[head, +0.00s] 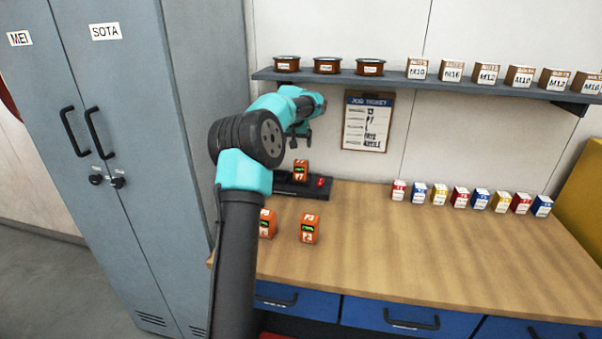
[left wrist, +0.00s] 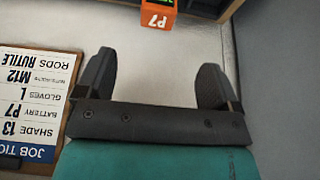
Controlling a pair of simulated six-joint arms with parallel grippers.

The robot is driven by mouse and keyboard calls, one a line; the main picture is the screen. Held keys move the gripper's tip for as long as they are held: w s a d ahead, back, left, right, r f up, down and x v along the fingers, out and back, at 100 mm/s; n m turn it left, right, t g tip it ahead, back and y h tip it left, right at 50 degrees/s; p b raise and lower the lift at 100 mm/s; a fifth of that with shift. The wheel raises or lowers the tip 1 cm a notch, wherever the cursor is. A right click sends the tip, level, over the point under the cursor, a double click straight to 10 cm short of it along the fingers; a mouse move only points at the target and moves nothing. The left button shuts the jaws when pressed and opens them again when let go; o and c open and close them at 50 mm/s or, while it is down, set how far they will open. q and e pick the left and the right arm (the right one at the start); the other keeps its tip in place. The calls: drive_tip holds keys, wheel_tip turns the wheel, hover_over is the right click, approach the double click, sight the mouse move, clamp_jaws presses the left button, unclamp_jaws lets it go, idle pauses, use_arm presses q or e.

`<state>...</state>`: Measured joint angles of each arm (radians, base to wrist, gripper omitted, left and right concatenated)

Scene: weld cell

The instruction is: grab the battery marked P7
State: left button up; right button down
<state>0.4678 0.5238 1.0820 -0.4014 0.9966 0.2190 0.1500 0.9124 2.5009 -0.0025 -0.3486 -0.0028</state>
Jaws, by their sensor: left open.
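The orange battery marked P7 (head: 300,170) stands upright in the black charger (head: 312,191) at the back left of the bench. In the left wrist view the P7 battery (left wrist: 158,15) shows at the top edge, upside down and partly cut off. My left gripper (head: 301,139) is above the charger, in front of the wall. Its two fingers (left wrist: 153,80) are open and empty, with the battery beyond them and not touching. Two other orange batteries stand on the bench, one marked P3 (head: 310,229) and one (head: 267,224) partly hidden by my arm. My right gripper is not in view.
A job ticket (head: 367,122) hangs on the wall right of my gripper and reads battery P7. A shelf (head: 430,84) above holds spools and small boxes. Several coloured boxes (head: 460,197) line the bench back. Grey lockers (head: 120,130) stand left. The bench middle is clear.

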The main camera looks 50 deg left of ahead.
sight(300, 162)
use_arm(q)
drive_tip(key=x, duration=1)
drive_tip(key=shift+x, duration=2.6)
drive_tip(key=shift+d, duration=0.1)
drive_tip(key=shift+c, duration=0.2)
drive_tip(key=c, duration=1.2)
drive_tip(key=shift+c, duration=0.3)
drive_tip(key=shift+r, duration=0.1)
drive_tip(key=shift+r, duration=0.1)
